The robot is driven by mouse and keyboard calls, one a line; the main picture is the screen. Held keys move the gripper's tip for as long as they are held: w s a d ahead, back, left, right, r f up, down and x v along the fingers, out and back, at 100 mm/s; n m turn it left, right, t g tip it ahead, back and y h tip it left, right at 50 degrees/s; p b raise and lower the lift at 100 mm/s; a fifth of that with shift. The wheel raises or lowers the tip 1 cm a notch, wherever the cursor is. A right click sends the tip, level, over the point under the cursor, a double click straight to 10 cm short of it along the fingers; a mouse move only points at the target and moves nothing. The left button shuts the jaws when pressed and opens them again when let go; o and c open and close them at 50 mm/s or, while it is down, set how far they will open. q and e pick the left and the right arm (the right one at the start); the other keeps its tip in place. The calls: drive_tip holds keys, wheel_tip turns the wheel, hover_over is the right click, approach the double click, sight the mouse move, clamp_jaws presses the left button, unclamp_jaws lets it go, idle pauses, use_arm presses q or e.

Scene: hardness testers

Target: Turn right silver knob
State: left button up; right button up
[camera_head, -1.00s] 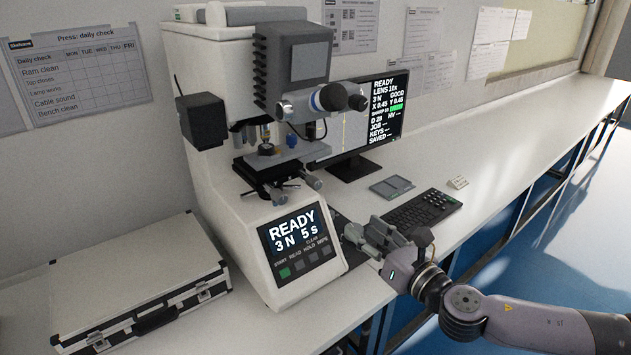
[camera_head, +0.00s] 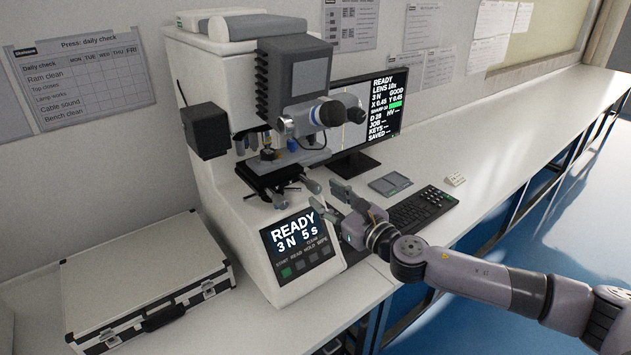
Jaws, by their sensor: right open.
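The hardness tester (camera_head: 228,190) stands on the bench, a white machine with a dark head and a stage. Two silver knobs stick out below the stage on its front. The right silver knob (camera_head: 312,186) is at the stage's right side, and the left silver knob (camera_head: 280,201) is lower and to its left. My right gripper (camera_head: 324,194) is open and empty, its fingertips just right of and below the right silver knob. I see no contact, though the exact gap in depth is hard to tell. My left gripper is out of view.
The tester's front panel (camera_head: 298,246) reads READY, 3 N, 5 s. A monitor (camera_head: 384,110) stands behind, with a keyboard (camera_head: 424,207) and a flat pad (camera_head: 390,184) on the bench. A silver case (camera_head: 140,270) lies at left.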

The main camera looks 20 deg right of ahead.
sight(319, 191)
drive_tip(key=x, duration=0.5)
drive_tip(key=shift+p, duration=0.3)
drive_tip(key=shift+c, duration=0.6)
clamp_jaws()
